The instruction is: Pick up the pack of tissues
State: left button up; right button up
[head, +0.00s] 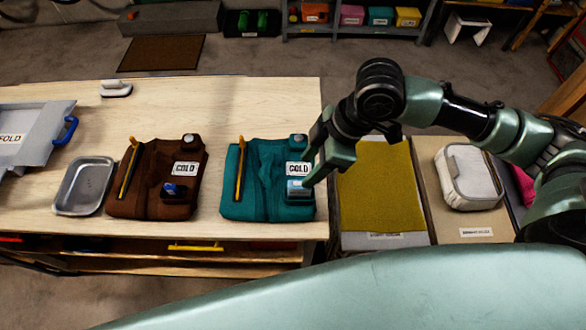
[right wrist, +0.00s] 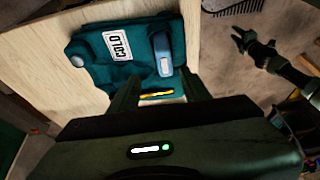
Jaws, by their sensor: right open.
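The pack of tissues (head: 298,188) is a small light-blue pack with a pale label. It lies at the lower right pocket of a teal vest (head: 262,165) on the wooden table, just below a COLD tag. It also shows in the right wrist view (right wrist: 164,58). My right gripper (head: 314,172) is open and empty, with its fingers above the vest's right edge, close to the pack. In the right wrist view the pack lies ahead of the fingers. A dark arm end (right wrist: 252,45) at the right there seems to be my left; its jaws are too small to judge.
A brown vest (head: 150,200) with a COLD tag, a metal tray (head: 85,188) and a grey FOLD board (head: 30,140) lie to the left. A mustard-topped surface (head: 380,190) and a white case (head: 468,178) are to the right. The table's back is mostly clear.

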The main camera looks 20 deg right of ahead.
aim_at(299, 184)
jog(key=shift+w+a+f, duration=0.1)
jog(key=shift+f, duration=0.2)
jog(key=shift+s+a+f+p, duration=0.25)
jog(key=shift+f, duration=0.35)
jog(key=shift+s+a+f+p, duration=0.2)
jog(key=shift+f+p, duration=0.05)
jog(key=shift+f, duration=0.3)
jog(key=p+x, duration=0.1)
jog(key=x, duration=0.2)
jog(key=shift+f, duration=0.4)
jog(key=shift+w+f, duration=0.1)
jog(key=shift+f, duration=0.25)
grip_shut()
pick_arm(q)
jog(key=shift+s+r, duration=1)
jog(key=shift+s, duration=0.25)
